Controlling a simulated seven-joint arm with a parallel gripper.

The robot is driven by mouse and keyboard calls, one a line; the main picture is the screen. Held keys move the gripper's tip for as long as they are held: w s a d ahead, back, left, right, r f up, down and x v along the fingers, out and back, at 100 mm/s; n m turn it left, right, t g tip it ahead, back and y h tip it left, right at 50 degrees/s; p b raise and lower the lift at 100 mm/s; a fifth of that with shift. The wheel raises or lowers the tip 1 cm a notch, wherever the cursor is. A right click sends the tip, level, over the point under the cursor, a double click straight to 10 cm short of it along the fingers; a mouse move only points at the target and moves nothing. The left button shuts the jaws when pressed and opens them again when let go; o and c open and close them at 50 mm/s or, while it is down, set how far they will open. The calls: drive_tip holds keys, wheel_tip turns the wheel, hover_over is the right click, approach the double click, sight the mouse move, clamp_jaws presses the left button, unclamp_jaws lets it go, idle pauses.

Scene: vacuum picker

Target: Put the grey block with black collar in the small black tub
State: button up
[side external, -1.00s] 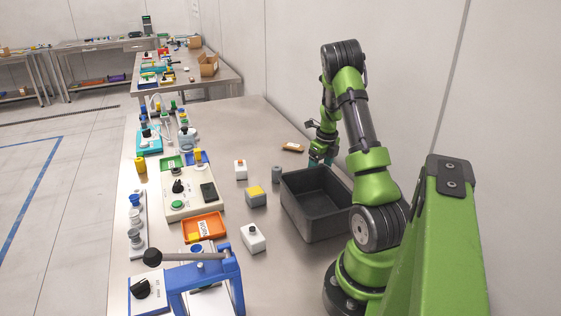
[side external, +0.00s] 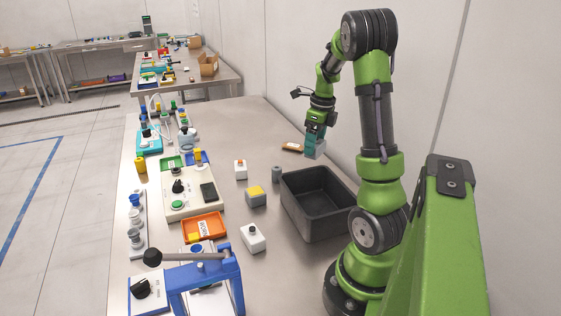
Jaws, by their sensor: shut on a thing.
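My gripper (side external: 314,140), with teal fingers, is shut on a light grey block (side external: 318,149). It holds the block in the air, seen just above the far rim of the black tub. No black collar can be made out on the block, as the fingers cover part of it. The black tub (side external: 290,205) is a dark open box on the bench beside my arm's base, and its visible inside looks empty.
Left of the tub stand a grey cylinder (side external: 276,174), a grey block with yellow top (side external: 255,196), a white block with orange top (side external: 240,170) and a white block with black knob (side external: 253,238). An orange tray (side external: 204,227) lies farther left. A brown item (side external: 292,147) lies behind the tub.

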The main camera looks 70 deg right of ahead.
sight(313, 214)
drive_tip(key=s+a+f+n+y, duration=0.1)
drive_tip(key=s+a+n, duration=0.1)
drive_tip(key=a+n, duration=0.35)
drive_tip(key=s+a+f+n, duration=0.2)
drive_tip(key=a+n, duration=0.3)
drive_tip(key=a, duration=0.1)
drive_tip(key=shift+n+g, duration=0.25)
drive_tip(key=shift+g, duration=0.05)
drive_tip(key=f, duration=0.9)
drive_tip(key=shift+s+d+f, duration=0.2)
drive_tip(key=shift+d+f, duration=0.1)
drive_tip(key=shift+f, duration=0.15)
drive_tip(key=o, duration=1.1)
drive_tip(key=shift+c, duration=0.2)
